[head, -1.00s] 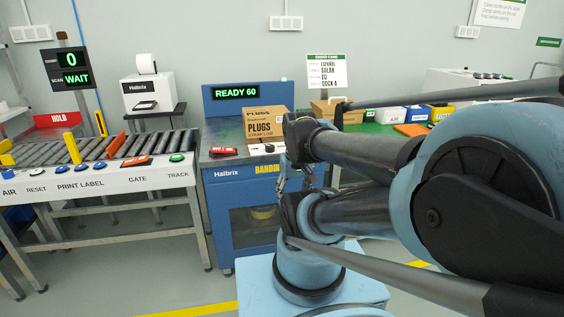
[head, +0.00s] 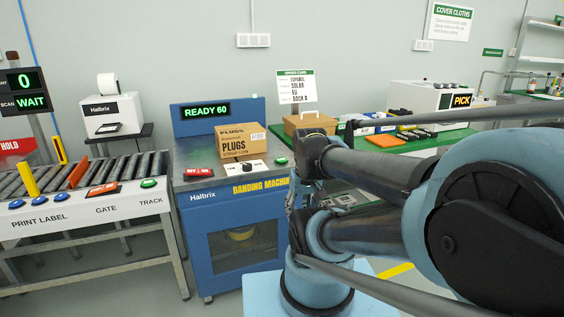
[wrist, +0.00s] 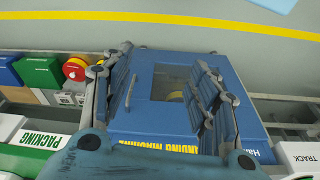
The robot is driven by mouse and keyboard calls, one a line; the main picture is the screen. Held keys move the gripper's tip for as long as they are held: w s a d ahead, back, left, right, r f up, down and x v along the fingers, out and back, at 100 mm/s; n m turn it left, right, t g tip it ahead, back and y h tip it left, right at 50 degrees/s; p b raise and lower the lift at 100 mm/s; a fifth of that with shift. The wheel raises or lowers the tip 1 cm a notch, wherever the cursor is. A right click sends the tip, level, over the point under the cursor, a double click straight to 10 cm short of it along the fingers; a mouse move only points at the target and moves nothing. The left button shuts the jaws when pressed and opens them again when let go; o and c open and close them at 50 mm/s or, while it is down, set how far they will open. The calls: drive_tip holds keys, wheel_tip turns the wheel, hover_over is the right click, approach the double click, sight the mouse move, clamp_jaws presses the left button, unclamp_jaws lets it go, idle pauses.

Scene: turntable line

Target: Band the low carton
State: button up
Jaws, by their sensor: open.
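A brown carton marked PLUGS (head: 243,145) sits upright on the grey top of the blue banding machine (head: 203,228). Its small lower print is hard to read. The machine's display (head: 206,112) reads READY 60. A red switch (head: 199,172), a white panel with a dark knob (head: 243,168) and a green button (head: 281,161) line its front edge. My gripper (wrist: 165,75) is open and empty in the wrist view, over the machine's blue front (wrist: 150,120). The carton is not in the wrist view.
A roller conveyor (head: 85,178) with coloured buttons stands at the left, a printer (head: 113,112) behind it. At the right, a green bench (head: 440,140) holds another carton (head: 310,124) and bins. My arm covers the right foreground. Some floor in front of the machine is clear.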

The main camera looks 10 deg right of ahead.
clamp_jaws()
idle(1.4)
